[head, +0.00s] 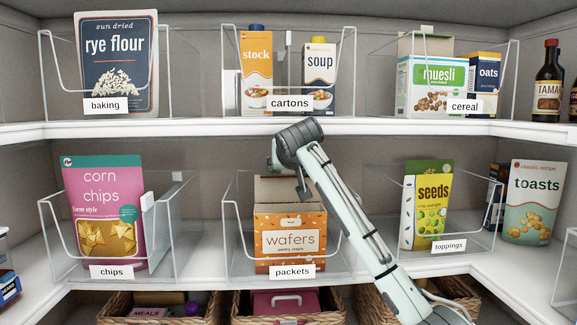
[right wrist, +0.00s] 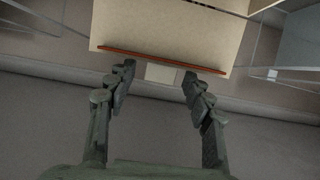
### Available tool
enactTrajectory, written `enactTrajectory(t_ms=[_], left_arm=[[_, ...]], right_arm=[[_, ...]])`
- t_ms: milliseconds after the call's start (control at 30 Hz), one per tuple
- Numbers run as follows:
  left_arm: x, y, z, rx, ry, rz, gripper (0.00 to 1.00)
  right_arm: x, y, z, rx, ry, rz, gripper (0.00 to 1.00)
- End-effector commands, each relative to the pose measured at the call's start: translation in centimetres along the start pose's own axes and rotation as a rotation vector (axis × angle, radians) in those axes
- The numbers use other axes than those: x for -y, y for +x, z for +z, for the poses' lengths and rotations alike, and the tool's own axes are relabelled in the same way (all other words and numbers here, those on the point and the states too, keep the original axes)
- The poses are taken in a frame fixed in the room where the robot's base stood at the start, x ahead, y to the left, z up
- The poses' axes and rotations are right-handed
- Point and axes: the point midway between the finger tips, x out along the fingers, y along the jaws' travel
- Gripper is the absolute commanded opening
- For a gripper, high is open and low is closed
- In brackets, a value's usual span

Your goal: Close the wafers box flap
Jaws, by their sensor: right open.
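The orange wafers box (head: 290,238) stands upright in the clear bin labelled "packets" (head: 292,271) on the middle shelf. Its plain brown flap (head: 270,190) stands up at the back of the box top. My right gripper (head: 303,193) is above the box in front of the flap, pointing down, and its arm covers part of the flap's right side. In the right wrist view a tan cardboard panel with a red-brown edge (right wrist: 165,35) lies just beyond the open, empty fingers (right wrist: 158,73). I cannot tell whether they touch it. My left gripper is not in view.
The upper shelf edge (head: 190,128) runs close above my right gripper. The bin's clear walls enclose the box. The chips bag (head: 100,205) stands left and the seeds bag (head: 428,205) right, in separate bins. My right arm crosses the gap before the seeds bin.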

Motion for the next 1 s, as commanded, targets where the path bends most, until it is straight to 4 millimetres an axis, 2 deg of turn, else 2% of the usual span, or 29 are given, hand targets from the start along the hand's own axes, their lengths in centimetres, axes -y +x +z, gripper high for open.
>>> enactTrajectory(t_ms=[167,200,600,1000], left_arm=[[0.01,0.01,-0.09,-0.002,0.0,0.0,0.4],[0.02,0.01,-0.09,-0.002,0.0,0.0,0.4],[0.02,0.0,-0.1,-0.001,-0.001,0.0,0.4],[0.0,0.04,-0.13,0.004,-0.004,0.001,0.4]], right_arm=[[-0.01,0.01,-0.01,-0.001,0.0,0.0,0.52],[-0.01,0.01,-0.02,-0.001,0.0,0.0,0.49],[-0.02,-0.01,-0.02,-0.001,0.0,0.0,0.0],[-0.02,-0.07,0.13,-0.012,-0.001,0.0,0.0]])
